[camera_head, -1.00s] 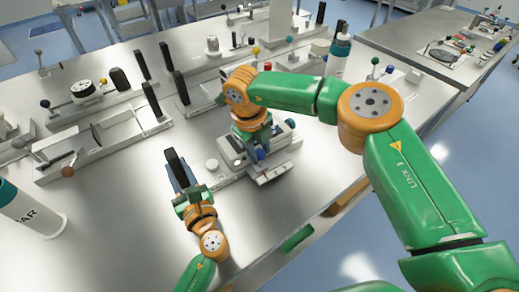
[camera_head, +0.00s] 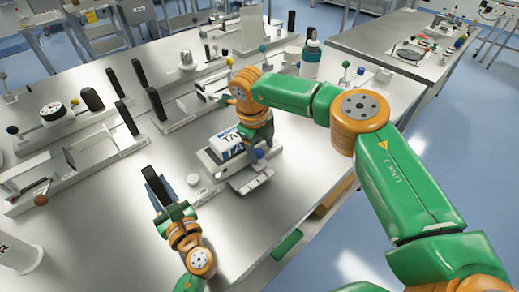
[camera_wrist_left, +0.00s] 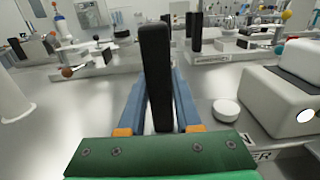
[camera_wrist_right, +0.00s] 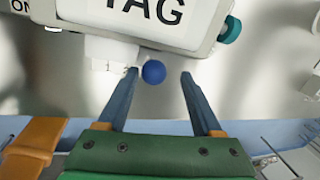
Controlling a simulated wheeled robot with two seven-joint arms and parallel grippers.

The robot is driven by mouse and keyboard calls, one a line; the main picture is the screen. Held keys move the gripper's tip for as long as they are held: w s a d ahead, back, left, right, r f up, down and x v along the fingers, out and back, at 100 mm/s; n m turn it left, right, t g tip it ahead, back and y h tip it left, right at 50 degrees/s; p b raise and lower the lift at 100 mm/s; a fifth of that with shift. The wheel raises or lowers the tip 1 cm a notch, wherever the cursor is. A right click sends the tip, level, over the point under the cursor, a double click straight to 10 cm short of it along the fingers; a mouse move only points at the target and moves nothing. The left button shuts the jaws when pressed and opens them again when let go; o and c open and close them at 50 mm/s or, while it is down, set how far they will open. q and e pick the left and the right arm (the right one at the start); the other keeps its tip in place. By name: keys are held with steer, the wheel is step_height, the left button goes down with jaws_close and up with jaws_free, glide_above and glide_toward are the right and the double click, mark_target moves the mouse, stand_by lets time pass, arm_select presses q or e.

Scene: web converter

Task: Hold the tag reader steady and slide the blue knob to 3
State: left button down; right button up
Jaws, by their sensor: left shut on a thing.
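The tag reader (camera_head: 229,145) is a white box marked "TAG" on a grey base near the table's front edge. It also shows in the right wrist view (camera_wrist_right: 150,22). The blue knob (camera_wrist_right: 153,72) is a small ball beside a white block at the reader's edge. My right gripper (camera_wrist_right: 159,73) is open around the knob, which sits nearer the picture's left finger; a gap shows to the other finger. My left gripper (camera_wrist_left: 158,90) is shut on an upright black handle (camera_wrist_left: 155,75), left of the reader in the head view. No scale numbers are readable.
A white round button (camera_head: 193,179) stands between the handle and the reader. Fixtures with levers and black handles (camera_head: 126,117) fill the table's left and back. A bottle (camera_head: 310,58) stands behind. Bare table lies to the right of the reader.

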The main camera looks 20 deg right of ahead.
arm_select(q)
steer(key=shift+s+f, duration=0.1)
steer(key=shift+f, duration=0.4)
arm_select(e)
steer(key=shift+a+f, duration=0.1)
steer(key=shift+a+r, duration=0.1)
steer(key=shift+r, duration=0.25)
step_height(320, 180, up, 11)
steer(key=s+a, duration=0.1)
steer(key=shift+s+a+r, duration=0.15)
steer(key=shift+s+a, duration=0.2)
arm_select(q)
steer(key=shift+r, duration=0.1)
arm_select(e)
steer(key=shift+r, duration=0.1)
arm_select(q)
steer(key=shift+r+p, duration=0.2)
steer(key=shift+p, duration=0.25)
arm_select(e)
steer(key=shift+r, duration=0.25)
